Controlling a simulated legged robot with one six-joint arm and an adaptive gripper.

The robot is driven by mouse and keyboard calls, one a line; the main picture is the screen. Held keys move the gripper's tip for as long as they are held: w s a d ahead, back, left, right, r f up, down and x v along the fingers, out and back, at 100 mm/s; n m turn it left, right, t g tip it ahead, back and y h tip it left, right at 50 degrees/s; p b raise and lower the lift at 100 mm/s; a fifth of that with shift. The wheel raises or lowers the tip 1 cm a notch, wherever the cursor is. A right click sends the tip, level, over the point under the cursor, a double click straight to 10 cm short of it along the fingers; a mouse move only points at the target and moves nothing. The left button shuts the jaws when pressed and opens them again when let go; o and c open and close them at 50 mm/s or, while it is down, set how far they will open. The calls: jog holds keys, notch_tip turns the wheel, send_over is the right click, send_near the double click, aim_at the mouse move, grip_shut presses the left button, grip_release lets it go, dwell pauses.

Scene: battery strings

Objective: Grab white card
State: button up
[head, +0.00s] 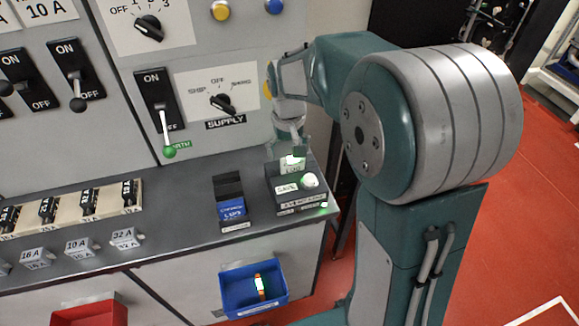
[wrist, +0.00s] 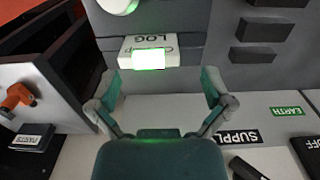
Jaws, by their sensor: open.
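A white card (head: 292,164) stands at the back of a dark holder (head: 272,198) at the right end of the grey bench. In the wrist view the white card (wrist: 130,56) reads upside down, with LOG on it and a bright green-white patch over part of it. My gripper (head: 290,140) is just above and behind the card in the head view. In the wrist view my gripper (wrist: 160,88) has its fingers spread wide with nothing between them. The card lies beyond the fingertips, apart from them. The card's lower part is hidden in the holder.
A white round knob (head: 310,181) sits right of a SAFE label on the holder. A dark stand with a blue card (head: 232,212) is to the left. The upright switch panel (head: 215,93) rises behind. A blue bin (head: 254,290) hangs below the bench front.

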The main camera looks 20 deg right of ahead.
aim_at(293, 164)
jog(key=f, duration=0.1)
jog(key=d+f, duration=0.1)
jog(key=f, duration=0.2)
jog(key=shift+d, duration=0.25)
jog(key=shift+w+f, duration=0.1)
jog(key=shift+f, duration=0.4)
jog(key=shift+a, duration=0.4)
jog(key=c, duration=0.9)
jog(key=shift+d, duration=0.2)
jog(key=shift+c, duration=0.5)
jog(key=shift+r, duration=0.1)
